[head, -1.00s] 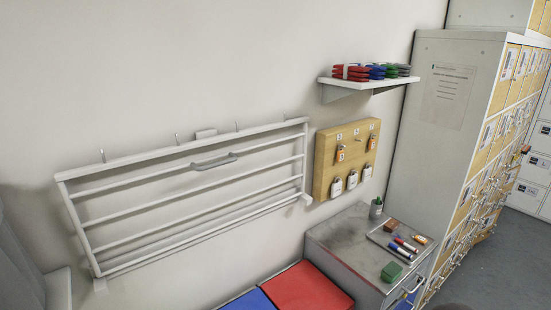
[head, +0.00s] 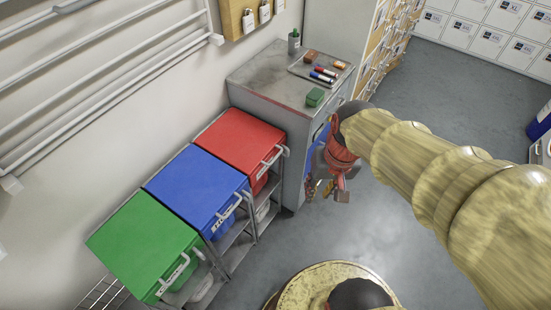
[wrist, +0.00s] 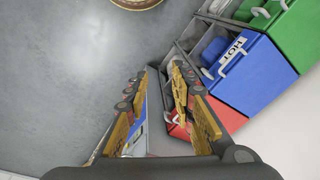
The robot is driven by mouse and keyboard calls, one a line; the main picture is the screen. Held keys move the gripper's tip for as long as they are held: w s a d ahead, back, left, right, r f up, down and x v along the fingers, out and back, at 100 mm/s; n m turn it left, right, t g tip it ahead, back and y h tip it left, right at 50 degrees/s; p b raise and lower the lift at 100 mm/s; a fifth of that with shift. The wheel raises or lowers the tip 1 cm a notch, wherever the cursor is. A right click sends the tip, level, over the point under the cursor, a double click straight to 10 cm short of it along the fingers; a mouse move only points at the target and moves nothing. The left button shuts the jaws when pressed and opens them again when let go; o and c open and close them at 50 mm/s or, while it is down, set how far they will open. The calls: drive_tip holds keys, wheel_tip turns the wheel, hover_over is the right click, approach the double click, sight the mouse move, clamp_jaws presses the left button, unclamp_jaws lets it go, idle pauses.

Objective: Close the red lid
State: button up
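The red lid (head: 240,140) lies over the rightmost of a row of bins in the head view, with a pale handle at its front right edge. It looks flat, but I cannot tell if it is fully shut. Part of the red bin shows below its front edge. In the wrist view a red surface (wrist: 228,117) shows partly behind the right finger. My gripper (head: 328,192) is to the right of the red lid, in front of the grey cabinet, apart from the lid. In the wrist view its two fingers (wrist: 157,80) are spread with nothing between them.
A blue lid (head: 195,182) and a green lid (head: 142,236) continue the row to the lower left. The grey cabinet (head: 265,80) stands right beside the red lid, with markers and a green block on top. Open floor (head: 435,110) lies to the right.

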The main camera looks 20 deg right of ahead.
drive_tip(key=w+a+f+m+g+y+b, duration=0.1)
drive_tip(key=w+f+m+y+b, duration=0.15)
drive_tip(key=f, duration=0.55)
drive_tip(key=w+a+f+m+g+y+b, duration=0.1)
drive_tip(key=a+f+m+y, duration=0.15)
drive_tip(key=f, duration=0.55)
drive_tip(key=m+t+y+b, duration=0.2)
drive_tip(key=t+y+b, duration=0.15)
drive_tip(key=t, duration=0.95)
approach(277, 156)
drive_tip(key=f+x, duration=0.1)
drive_tip(key=x, duration=0.2)
drive_tip(key=b+x, duration=0.1)
drive_tip(key=x, duration=0.2)
drive_tip(key=b+x, duration=0.1)
drive_tip(key=x, duration=0.3)
drive_tip(key=shift+w+r, duration=0.15)
drive_tip(key=shift+r, duration=0.05)
drive_tip(key=c, duration=0.3)
clamp_jaws()
